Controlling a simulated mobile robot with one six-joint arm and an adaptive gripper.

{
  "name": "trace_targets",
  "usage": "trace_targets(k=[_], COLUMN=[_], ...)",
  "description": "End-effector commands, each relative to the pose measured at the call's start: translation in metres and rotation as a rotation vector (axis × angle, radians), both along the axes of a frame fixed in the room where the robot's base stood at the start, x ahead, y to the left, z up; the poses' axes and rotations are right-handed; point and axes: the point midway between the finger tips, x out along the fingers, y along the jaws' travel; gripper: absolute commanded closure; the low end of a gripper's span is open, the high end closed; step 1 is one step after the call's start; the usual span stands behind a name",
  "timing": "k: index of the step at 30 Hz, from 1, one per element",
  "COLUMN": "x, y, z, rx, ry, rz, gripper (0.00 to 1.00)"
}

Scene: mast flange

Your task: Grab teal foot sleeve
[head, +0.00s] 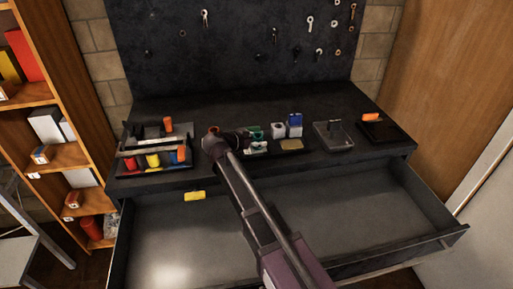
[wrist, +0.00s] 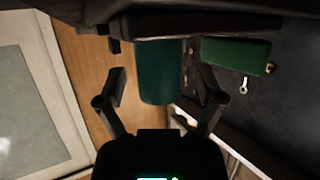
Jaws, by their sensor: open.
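The teal foot sleeve (wrist: 160,75) shows in the wrist view as a dark teal rounded block between the two fingers of my gripper (wrist: 162,88). The fingers are spread, with a gap on each side of it. Its far end is hidden behind a dark bar at the top. In the head view, a small teal piece (head: 256,132) stands in the middle of the worktop, just right of my gripper (head: 215,143). My gripper's fingers are hard to make out there.
A brighter green block (wrist: 235,56) lies close right of the teal one in the wrist view. In the head view, a tray (head: 118,168) of coloured parts is left, blue and white pieces (head: 294,125) are right, and an open drawer (head: 190,235) is below.

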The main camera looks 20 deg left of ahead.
Motion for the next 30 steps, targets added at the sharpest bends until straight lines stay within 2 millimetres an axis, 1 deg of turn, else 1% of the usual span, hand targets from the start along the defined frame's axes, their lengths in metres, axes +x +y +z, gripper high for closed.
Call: trace_targets(k=[12,13,14,15,17,18,20,21,30], x=[-0.0003,-0.0003,-0.0003,-0.0003,-0.0003,-0.0003,-0.0002,-0.0002,-0.0001], y=[0.0001,0.0001,0.0002,0.0002,0.0002,0.0002,0.0001,0.0001,-0.0001], z=[0.0002,0.0002,0.0002,0.0002,0.0002,0.0002,0.0002,0.0002,0.0004], rx=[0.000,0.000,0.000,0.000,0.000,0.000,0.000,0.000,0.001], ry=[0.000,0.000,0.000,0.000,0.000,0.000,0.000,0.000,0.000], rz=[0.000,0.000,0.000,0.000,0.000,0.000,0.000,0.000,0.000], gripper=[0.13,0.19,0.28,0.40,0.57,0.69,0.87,0.99,1.00])
